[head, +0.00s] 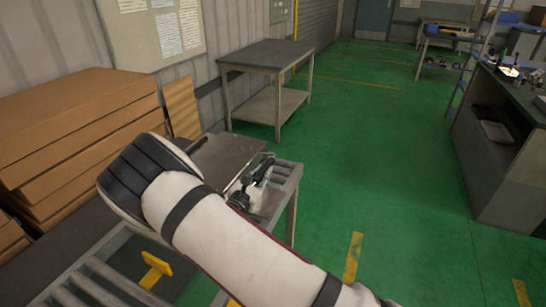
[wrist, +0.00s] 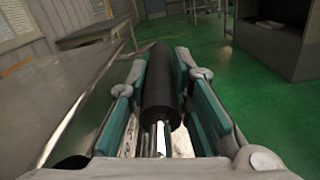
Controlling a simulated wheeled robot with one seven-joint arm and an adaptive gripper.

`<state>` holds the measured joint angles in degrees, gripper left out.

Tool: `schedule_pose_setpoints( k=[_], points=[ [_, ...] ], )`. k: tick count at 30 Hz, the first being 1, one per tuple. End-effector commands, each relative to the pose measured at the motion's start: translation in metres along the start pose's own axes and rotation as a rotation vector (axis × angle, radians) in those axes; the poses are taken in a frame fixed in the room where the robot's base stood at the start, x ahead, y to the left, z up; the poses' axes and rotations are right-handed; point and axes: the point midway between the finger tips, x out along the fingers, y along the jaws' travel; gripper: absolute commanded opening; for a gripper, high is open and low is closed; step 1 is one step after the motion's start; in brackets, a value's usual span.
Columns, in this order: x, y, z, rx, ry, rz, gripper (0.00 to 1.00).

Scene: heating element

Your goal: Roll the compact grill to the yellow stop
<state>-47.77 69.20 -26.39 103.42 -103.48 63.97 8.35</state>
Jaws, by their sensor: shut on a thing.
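The compact grill (head: 222,154) is a flat-topped grey metal body on the roller conveyor, partly hidden behind my arm in the head view. Its smooth metal side fills the left of the wrist view (wrist: 65,90). My gripper (head: 260,170) is at the grill's right side. In the wrist view my gripper (wrist: 161,88) has its teal-padded fingers on either side of a black cylindrical handle (wrist: 158,85) and is shut on it.
The roller conveyor (head: 92,279) runs from the lower left to beyond the grill. Stacked cardboard boxes (head: 75,125) stand at the left. A grey worktable (head: 265,55) stands behind. Green floor is open to the right, up to a dark bench (head: 505,140).

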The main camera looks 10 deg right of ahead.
Motion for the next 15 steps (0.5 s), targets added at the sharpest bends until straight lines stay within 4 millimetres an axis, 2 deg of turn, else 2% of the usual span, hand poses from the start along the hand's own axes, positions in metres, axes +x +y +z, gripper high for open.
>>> schedule_pose_setpoints(
  k=[1, 6, 12, 15],
  points=[
    [-0.023, 0.0, 0.002, -0.004, 0.007, 0.004, 0.0],
    [-0.078, -0.001, 0.001, -0.003, 0.006, 0.003, 0.0],
    [-0.13, -0.001, 0.0, -0.002, 0.005, 0.002, 0.0],
    [-0.149, -0.001, 0.0, -0.001, 0.004, 0.0, 0.0]
  ],
)
